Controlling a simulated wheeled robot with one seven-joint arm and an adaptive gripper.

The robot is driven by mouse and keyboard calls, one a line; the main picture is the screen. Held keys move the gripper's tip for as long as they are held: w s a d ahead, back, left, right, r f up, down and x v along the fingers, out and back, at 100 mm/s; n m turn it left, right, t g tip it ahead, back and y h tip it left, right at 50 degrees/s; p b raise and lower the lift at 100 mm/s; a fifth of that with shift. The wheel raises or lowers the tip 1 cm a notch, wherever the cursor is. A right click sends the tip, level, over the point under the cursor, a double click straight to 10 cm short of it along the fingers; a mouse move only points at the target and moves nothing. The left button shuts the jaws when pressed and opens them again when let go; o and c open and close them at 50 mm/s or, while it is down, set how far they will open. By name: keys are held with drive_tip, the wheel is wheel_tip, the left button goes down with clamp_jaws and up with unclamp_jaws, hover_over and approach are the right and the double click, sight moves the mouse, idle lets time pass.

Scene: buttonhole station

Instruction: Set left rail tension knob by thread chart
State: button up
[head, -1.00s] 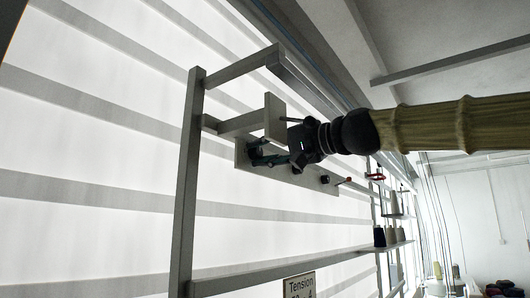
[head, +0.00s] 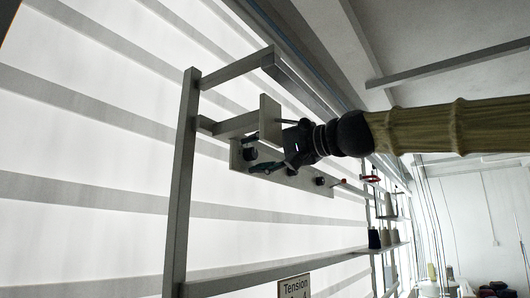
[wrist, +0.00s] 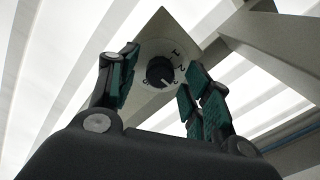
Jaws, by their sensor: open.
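In the head view the left knob (head: 250,154) shows at the left end of the grey rail plate (head: 300,181). My gripper (head: 262,153) is open, with green-padded fingers. In the wrist view the fingers (wrist: 160,88) stand to either side of the knob with gaps, apart from it. A sign reading "Tension" (head: 294,287) is cut off at the bottom of the head view.
A second knob (head: 320,181) sits further right on the plate. A grey bracket (head: 270,118) stands close beside my gripper, and a frame post (head: 182,180) is to the left. Thread cones (head: 374,238) stand on the lower rail at right.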

drive_tip(key=v, duration=1.2)
idle(0.4)
